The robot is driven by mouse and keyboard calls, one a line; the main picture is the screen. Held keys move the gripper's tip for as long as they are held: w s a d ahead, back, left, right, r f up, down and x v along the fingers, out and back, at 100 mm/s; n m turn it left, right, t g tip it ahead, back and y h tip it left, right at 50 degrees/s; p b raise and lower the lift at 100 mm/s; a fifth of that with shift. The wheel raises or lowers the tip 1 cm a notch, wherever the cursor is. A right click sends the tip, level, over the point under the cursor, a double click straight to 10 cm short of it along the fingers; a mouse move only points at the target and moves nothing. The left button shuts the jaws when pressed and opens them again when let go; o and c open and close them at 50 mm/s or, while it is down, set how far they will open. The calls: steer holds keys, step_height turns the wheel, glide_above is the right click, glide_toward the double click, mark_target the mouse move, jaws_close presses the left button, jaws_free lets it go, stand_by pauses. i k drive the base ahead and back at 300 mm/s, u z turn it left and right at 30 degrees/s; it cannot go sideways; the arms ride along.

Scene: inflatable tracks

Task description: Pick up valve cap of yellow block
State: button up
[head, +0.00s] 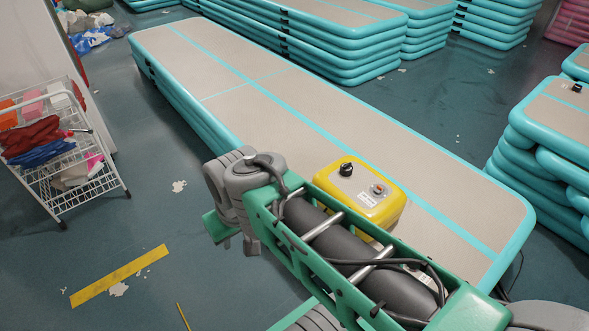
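A yellow block (381,213) with rounded edges and a grey top plate rests on the near part of a long inflatable track (300,98). A black round cap (346,168) stands on the left of the block's top. A silver round fitting with a reddish centre (378,189) is to its right. A small white label lies in front of them. My green and grey arm crosses the near side and hides the block's lower front. I cannot make out my gripper's fingers, so its distance to the cap does not show.
Stacks of teal-edged tracks stand at the back (335,62) and right (540,150). A small black object (577,88) sits on the right stack. A white wire cart (72,180) with cloths stands at left. A yellow strip (120,276) and scraps lie on open floor.

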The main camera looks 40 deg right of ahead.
mark_target(346, 169)
steer(key=u, duration=0.5)
steer(key=i, duration=0.65)
steer(key=z, duration=2.45)
